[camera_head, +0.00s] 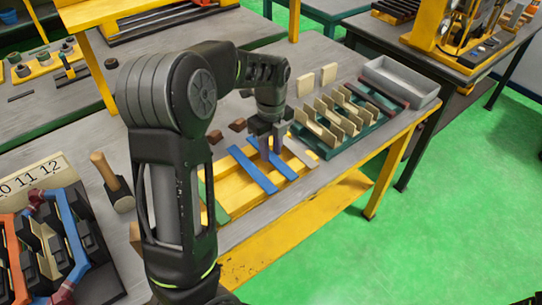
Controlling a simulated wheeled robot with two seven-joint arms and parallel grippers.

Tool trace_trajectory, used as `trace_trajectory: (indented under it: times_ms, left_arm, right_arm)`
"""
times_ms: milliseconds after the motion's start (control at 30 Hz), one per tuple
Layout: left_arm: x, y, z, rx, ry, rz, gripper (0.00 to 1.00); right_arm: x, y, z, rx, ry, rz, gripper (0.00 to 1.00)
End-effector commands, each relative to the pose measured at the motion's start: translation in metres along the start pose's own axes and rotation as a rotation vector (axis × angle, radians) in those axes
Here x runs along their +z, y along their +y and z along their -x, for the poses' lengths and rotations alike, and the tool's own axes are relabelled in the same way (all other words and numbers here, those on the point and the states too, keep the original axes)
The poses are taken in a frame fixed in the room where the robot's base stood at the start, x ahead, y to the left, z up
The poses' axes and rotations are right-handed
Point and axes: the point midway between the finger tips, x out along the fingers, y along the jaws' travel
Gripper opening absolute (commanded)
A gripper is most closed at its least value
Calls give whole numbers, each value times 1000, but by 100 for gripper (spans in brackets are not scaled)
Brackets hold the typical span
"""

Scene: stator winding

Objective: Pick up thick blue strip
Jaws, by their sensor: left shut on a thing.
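Two blue strips lie slantwise and side by side over a yellow tray (235,184) on the grey workbench. The left blue strip (252,170) lies apart from the gripper. My left gripper (270,155) points down and is shut on the right blue strip (287,172), around its middle. The fingers hide part of that strip. I cannot tell whether it is clear of the tray. The strips' thickness is hard to compare from here. My right gripper is not in view.
A green strip (217,202) lies left of the blue strips, and a pale strip (300,152) lies to the right. A green rack (329,152) with several tan plates and a grey bin (400,78) stand further right. A mallet (113,185) lies at left.

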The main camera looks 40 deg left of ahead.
Motion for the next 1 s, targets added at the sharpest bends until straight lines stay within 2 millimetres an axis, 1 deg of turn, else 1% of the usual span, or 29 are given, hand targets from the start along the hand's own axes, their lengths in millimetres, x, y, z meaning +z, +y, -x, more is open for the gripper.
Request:
trace_trajectory:
  times_ms: [433, 567, 667, 767, 1000]
  left_arm:
    - [0, 0, 0, 0, 0, 0, 0]
    - [0, -1, 5, -2, -1, 0, 0]
    - [1, -1, 15, -4, -2, 0, 0]
    - [1, -1, 31, -5, -2, 0, 0]
    - [0, -1, 78, -4, -2, 0, 0]
  right_arm:
    - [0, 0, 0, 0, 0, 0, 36]
    - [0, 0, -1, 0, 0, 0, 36]
    - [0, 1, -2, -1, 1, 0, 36]
    - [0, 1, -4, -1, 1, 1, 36]
    - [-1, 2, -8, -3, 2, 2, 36]
